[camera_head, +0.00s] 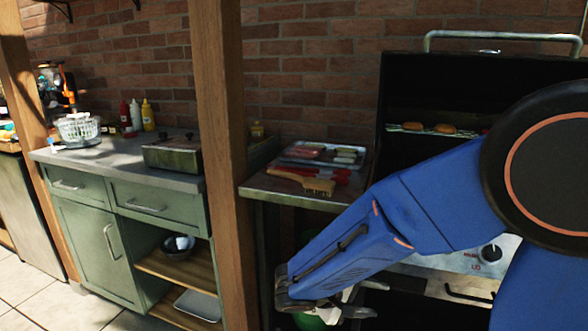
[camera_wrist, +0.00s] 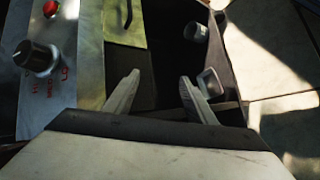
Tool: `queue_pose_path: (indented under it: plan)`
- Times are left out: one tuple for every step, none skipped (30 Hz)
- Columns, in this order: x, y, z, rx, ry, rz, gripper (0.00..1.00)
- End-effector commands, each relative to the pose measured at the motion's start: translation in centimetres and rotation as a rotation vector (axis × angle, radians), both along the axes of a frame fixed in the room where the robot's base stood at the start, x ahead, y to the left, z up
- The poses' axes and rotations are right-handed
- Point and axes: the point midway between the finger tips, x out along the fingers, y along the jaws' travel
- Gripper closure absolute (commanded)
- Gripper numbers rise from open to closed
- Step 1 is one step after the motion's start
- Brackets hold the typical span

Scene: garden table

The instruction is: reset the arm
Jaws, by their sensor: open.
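My blue arm reaches across the right half of the head view, in front of the grill (camera_head: 420,75). My gripper (camera_head: 362,298) is low, below the grill's side shelf. In the wrist view my gripper (camera_wrist: 160,90) shows two pale fingers spread apart, with nothing between them. The grill's control panel (camera_wrist: 45,75) with a dark knob and a red button lies to the left of the fingers in the wrist view.
The side shelf (camera_head: 262,187) holds a tray (camera_head: 325,152) and a wooden brush (camera_head: 305,181). A wooden post (camera_head: 219,110) stands left of it. A green cabinet (camera_head: 95,245) is further left. Buns (camera_head: 445,128) sit on the grill's rack. Tiled floor (camera_wrist: 275,55) shows at right in the wrist view.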

Motion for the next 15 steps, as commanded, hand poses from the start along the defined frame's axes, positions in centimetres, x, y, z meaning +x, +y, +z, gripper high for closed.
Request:
queue_pose_path:
  plan:
    - [-0.7, -1.2, 0.5, 0.033, 0.009, -0.032, 0.49]
    - [-1.1, -1.8, 0.6, 0.053, 0.016, -0.048, 0.49]
    - [-1.6, -2.6, 0.8, 0.079, 0.028, -0.069, 0.49]
    - [-2.1, -3.1, 1.0, 0.098, 0.035, -0.086, 0.49]
    - [-2.6, -3.7, 1.1, 0.118, 0.042, -0.102, 0.49]
    - [-3.1, -4.3, 1.3, 0.146, 0.051, -0.12, 0.49]
    - [-3.6, -4.8, 1.4, 0.169, 0.057, -0.134, 0.49]
    - [-4.1, -5.2, 1.6, 0.189, 0.062, -0.148, 0.49]
    - [-4.7, -5.8, 1.8, 0.218, 0.069, -0.165, 0.49]
    - [-5.1, -6.1, 1.9, 0.24, 0.072, -0.177, 0.49]
    - [-5.6, -6.5, 2.0, 0.262, 0.076, -0.189, 0.49]
    - [-6.2, -6.9, 2.2, 0.292, 0.08, -0.205, 0.49]
    - [-6.7, -7.3, 2.3, 0.314, 0.084, -0.216, 0.49]
    - [-7.1, -7.6, 2.4, 0.338, 0.085, -0.226, 0.49]
    - [-7.7, -7.9, 2.5, 0.367, 0.087, -0.239, 0.49]
